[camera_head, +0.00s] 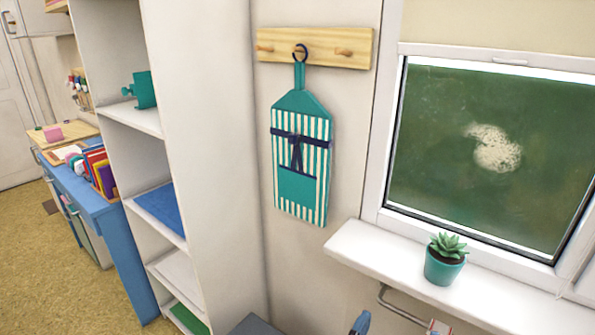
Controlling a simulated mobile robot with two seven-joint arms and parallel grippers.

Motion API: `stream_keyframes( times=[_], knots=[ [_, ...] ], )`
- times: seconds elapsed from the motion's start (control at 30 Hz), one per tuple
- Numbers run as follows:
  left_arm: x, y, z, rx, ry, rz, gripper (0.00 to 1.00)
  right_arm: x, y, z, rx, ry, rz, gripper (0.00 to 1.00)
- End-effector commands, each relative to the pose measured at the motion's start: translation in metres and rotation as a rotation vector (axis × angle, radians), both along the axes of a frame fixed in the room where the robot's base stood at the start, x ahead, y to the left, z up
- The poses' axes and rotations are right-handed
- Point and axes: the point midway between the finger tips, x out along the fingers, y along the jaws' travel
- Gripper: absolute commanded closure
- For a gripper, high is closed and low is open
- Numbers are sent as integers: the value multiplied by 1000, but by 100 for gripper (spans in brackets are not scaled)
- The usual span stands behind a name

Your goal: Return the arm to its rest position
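Neither of my grippers can be made out in the head view, and no arm of mine is clearly visible. No stamp or inkpad can be made out either. The view takes in a wall, a shelf unit and a window. A small blue object (360,323) is cut off by the bottom edge, and I cannot tell what it is.
A white shelf unit (205,150) stands left of a striped apron (300,150) on a wooden peg rail (322,47). A potted succulent (445,268) sits on the white windowsill (380,262). A blue desk (88,200) holds books. Open floor (50,270) lies at left.

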Motion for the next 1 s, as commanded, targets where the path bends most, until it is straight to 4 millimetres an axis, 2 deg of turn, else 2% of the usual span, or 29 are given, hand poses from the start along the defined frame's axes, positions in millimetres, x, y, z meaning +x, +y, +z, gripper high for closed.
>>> stream_keyframes(
  times=[0.17,0.3,0.53,0.67,0.77,0.87,1.0],
  knots=[
    [5,-4,4,-9,-13,-1,57,17,20,-25,-46,113,174,4],
    [8,-4,5,-8,-18,-2,57,27,29,-54,-67,197,316,4],
    [6,-3,5,-6,-16,-2,57,27,24,-116,-53,305,518,4],
    [2,-2,2,-5,-8,0,57,17,7,-152,-12,345,588,4],
    [-2,-1,0,-3,2,2,57,5,-14,-179,35,368,613,4],
    [-4,-1,-2,-3,7,3,57,-11,-42,-206,96,390,610,4],
    [-3,-1,-2,-3,6,3,57,-43,-88,-241,199,434,556,4]
  ],
)
